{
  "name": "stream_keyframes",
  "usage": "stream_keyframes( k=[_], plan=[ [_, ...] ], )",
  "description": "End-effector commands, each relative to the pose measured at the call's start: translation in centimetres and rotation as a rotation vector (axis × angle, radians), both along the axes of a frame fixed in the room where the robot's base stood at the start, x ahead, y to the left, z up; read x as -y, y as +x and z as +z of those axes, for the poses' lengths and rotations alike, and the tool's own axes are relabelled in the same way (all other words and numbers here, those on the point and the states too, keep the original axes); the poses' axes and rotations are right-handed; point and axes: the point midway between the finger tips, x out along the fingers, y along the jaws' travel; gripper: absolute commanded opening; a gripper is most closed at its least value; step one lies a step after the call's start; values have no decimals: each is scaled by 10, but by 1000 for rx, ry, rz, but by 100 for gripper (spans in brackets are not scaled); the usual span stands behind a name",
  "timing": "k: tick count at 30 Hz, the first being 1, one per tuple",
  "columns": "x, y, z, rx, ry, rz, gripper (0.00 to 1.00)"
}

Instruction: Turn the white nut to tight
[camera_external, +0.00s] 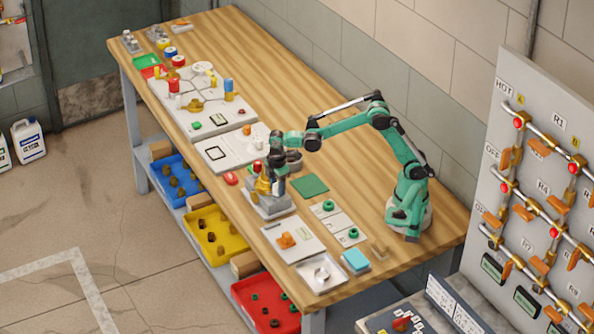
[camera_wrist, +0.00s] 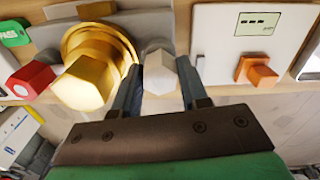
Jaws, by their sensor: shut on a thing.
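The white nut (camera_wrist: 160,72) is a pale hex shape between the two fingers of my gripper (camera_wrist: 161,84) in the wrist view. The fingers are shut on it, one on each side. To its left is a large brass hex fitting (camera_wrist: 84,82) with a round collar, and farther left a red hex nut (camera_wrist: 32,80). In the external view my gripper (camera_external: 277,188) points down at the grey fixture (camera_external: 272,211) on the bench. The white nut is hidden there by the arm and fixture.
A white panel with a small display (camera_wrist: 258,24) and an orange knob (camera_wrist: 257,72) lies right of the fixture in the wrist view. A green mat (camera_external: 310,185) lies beside my arm. A valve board (camera_external: 545,190) stands at the far right.

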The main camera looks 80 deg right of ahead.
Motion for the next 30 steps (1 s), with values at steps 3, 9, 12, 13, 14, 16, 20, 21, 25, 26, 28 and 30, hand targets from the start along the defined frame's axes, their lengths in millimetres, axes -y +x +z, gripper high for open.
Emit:
stream_keyframes(
  k=[3, 9, 12, 13, 14, 16, 20, 21, 25, 26, 28, 30],
  plan=[
    [0, 0, 0, -1, -1, -109, 0],
    [0, 0, 0, -1, -1, -299, 0],
    [0, 0, 0, -1, -1, -394, 0],
    [0, 0, 0, -1, -1, -422, 0],
    [0, 0, 0, -1, -1, -451, 0],
    [0, 0, 0, -1, -1, -515, 0],
    [0, 0, 0, -1, -1, -626, 0],
    [0, 0, 0, -1, -1, -657, 0],
    [0, 0, 0, -1, -1, -748, 0],
    [0, 0, 0, -1, -1, -767, 0],
    [0, 0, 0, -1, -1, -805, 0],
    [0, 0, 0, -1, -1, -838, 0]
  ],
)
